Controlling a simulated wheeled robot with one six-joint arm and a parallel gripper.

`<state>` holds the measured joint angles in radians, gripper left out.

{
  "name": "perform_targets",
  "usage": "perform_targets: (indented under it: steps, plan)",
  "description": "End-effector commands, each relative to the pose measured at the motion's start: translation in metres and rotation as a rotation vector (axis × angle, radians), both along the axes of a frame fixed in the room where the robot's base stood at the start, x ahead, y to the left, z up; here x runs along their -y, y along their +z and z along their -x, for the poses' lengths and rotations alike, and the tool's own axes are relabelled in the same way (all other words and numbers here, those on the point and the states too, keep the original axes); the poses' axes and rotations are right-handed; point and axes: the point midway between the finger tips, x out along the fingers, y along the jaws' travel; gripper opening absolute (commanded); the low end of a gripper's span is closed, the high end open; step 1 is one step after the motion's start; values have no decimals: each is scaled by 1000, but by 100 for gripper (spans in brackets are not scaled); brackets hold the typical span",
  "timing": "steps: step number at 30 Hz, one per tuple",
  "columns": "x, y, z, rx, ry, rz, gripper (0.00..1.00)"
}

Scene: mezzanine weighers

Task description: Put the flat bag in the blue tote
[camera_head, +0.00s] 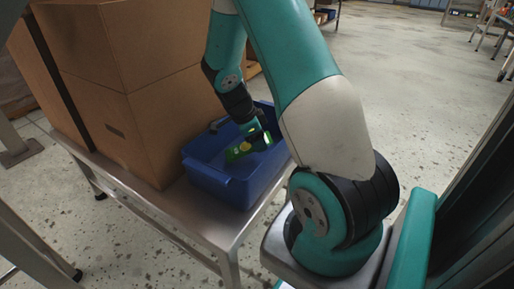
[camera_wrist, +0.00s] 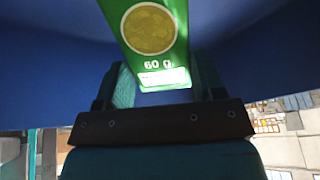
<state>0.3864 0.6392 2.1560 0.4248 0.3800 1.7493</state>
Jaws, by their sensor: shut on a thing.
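The flat bag is a green packet (camera_head: 240,152) with a yellow round picture. In the wrist view the bag (camera_wrist: 160,62) shows its "60 g" print and a white label, between the two fingers. My gripper (camera_head: 258,139) is shut on the bag and points down at the blue tote (camera_head: 236,194). It also shows in the wrist view (camera_wrist: 163,88). The bag is over or within the tote's opening; I cannot tell whether it touches the floor of the tote. The tote's blue surface (camera_wrist: 52,72) fills much of the wrist view. My arm hides the tote's far right part.
The tote stands on a steel table (camera_head: 180,207) near its right end. Large cardboard boxes (camera_head: 140,110) stand on the table directly left of the tote. The speckled floor (camera_head: 420,100) behind and to the right is mostly open.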

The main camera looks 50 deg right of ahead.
Motion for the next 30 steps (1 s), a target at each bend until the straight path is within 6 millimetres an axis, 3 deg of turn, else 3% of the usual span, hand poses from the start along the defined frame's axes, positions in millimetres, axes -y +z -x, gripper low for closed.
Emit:
perform_targets:
  steps: [1, 3, 14, 15, 18, 26, 30]
  plan:
    - [0, -14, 0, -2, 0, 0, 39]
    - [0, -23, 0, -1, -1, -1, 39]
    - [0, -27, 0, 1, 0, 0, 39]
    - [0, -27, 0, 1, 0, 0, 65]
    - [0, -26, 0, 1, 0, 0, 88]
    - [0, -26, 0, 1, 0, 0, 88]
    - [-2, -14, -2, 2, 1, 0, 88]
